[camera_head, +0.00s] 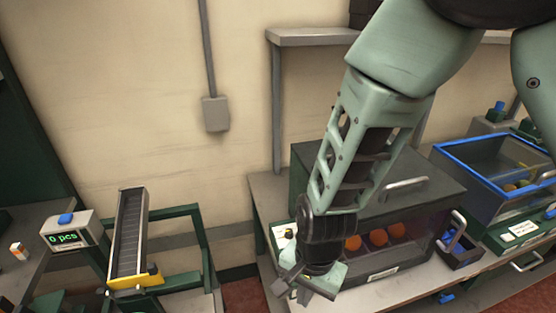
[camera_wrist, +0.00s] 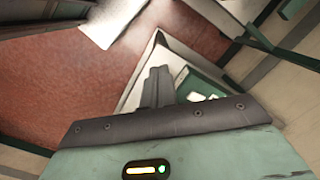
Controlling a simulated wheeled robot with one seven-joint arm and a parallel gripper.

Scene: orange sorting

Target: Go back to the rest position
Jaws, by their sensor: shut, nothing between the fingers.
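My gripper (camera_head: 303,289) hangs in the head view at the low end of my arm, in front of the dark box on the bench. Its fingers also show in the wrist view (camera_wrist: 157,86), together and with nothing between them. Several oranges (camera_head: 376,238) lie inside the dark box (camera_head: 425,190), behind its clear front. My arm hides part of that box.
A counter reading "0 pcs" (camera_head: 68,234) stands at the left beside a sloped conveyor (camera_head: 129,235) with a yellow end. A blue-rimmed clear bin (camera_head: 483,152) with oranges stands at the right. The bench (camera_head: 268,190) runs under the box. Reddish floor (camera_wrist: 70,80) shows in the wrist view.

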